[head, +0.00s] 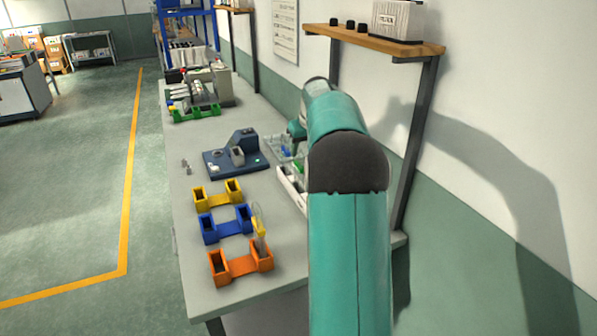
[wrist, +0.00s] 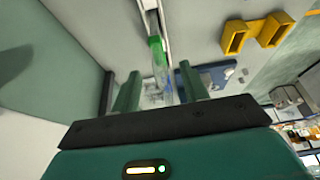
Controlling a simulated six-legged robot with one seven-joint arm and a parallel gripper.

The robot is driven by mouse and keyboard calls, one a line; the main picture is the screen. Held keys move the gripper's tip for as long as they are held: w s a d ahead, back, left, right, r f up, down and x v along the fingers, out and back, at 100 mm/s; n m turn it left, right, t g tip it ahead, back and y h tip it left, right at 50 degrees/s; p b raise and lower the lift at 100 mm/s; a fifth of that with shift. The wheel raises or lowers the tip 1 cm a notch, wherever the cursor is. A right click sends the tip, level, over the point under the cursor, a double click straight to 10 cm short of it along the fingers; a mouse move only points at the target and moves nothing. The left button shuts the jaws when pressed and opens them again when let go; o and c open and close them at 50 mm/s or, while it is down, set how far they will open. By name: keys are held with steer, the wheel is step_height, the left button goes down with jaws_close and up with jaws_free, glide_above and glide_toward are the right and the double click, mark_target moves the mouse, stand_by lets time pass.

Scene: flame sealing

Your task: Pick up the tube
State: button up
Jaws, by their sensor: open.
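In the wrist view my gripper (wrist: 159,70) is open, with one green finger on each side. A clear tube with a green band (wrist: 156,45) shows in the gap between the fingers, nearer the left side of a white-edged tray. I cannot tell whether the fingers touch it. In the head view a green part (head: 299,167) shows in the clear and white tray (head: 291,187) beside my arm, which hides much of the tray. Another clear tube with a yellow part (head: 259,227) stands tilted beside the blue holder (head: 226,227).
A yellow holder (head: 218,197) and an orange holder (head: 240,266) stand on the bench (head: 188,286). A dark blue device (head: 235,157) stands behind them. A wall shelf (head: 375,39) on a dark post rises to the right. Open floor lies left of the bench.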

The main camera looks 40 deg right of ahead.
mark_target(301, 161)
steer(key=x, duration=0.9)
steer(key=shift+d, duration=0.15)
jaws_close()
